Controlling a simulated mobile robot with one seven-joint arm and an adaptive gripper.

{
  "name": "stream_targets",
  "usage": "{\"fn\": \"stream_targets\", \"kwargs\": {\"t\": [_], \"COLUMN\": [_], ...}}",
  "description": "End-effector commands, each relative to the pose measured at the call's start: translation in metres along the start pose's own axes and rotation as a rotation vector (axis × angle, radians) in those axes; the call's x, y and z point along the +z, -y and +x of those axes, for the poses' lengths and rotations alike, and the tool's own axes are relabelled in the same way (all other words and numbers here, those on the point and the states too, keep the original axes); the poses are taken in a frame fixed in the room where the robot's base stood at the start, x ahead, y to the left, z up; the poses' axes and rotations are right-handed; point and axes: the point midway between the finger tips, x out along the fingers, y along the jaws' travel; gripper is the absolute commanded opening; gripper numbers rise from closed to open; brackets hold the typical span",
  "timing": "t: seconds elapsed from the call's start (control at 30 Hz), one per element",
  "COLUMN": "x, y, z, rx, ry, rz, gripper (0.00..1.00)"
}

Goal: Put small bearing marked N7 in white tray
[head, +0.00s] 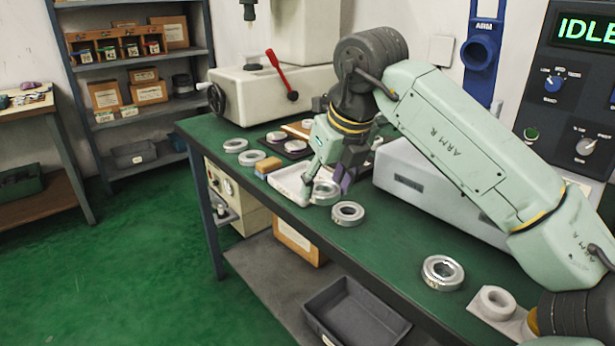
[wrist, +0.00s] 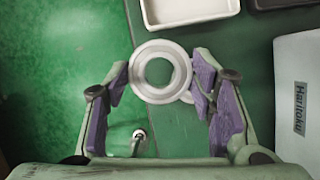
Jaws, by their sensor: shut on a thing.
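My gripper (head: 334,164) is low over the green workbench, beside the white tray (head: 285,183). In the wrist view its purple-padded fingers (wrist: 160,80) are shut on a bearing ring (wrist: 160,97), one finger on each side. The same ring shows in the head view (head: 322,201), at the tray's right end. The tray (wrist: 190,21) lies just beyond the ring at the top of the wrist view. I cannot read any marking on the ring.
On the bench, one loose ring (head: 347,220) lies near my gripper and another (head: 442,285) farther right. Two rings (head: 235,146) lie at the back left, near an orange block (head: 268,165). A grey case (head: 420,190) stands behind my gripper. The bench's front edge is close.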

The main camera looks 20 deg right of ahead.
Motion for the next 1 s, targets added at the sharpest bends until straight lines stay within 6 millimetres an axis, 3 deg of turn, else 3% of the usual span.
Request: {"fn": "stream_targets", "kwargs": {"t": [0.2,0.43,0.7,0.9,1.0], "x": [0.054,0.095,0.113,0.098,0.097], "y": [0.012,0.024,0.029,0.029,0.029], "z": [0.024,0.047,0.057,0.086,0.090], "rx": [0.004,0.002,0.001,0.003,0.001], "ry": [0.001,0.001,0.002,0.000,0.003], "rz": [-0.001,0.000,-0.001,0.000,0.000], "gripper": [0.09,0.09,0.09,0.09,0.09]}}
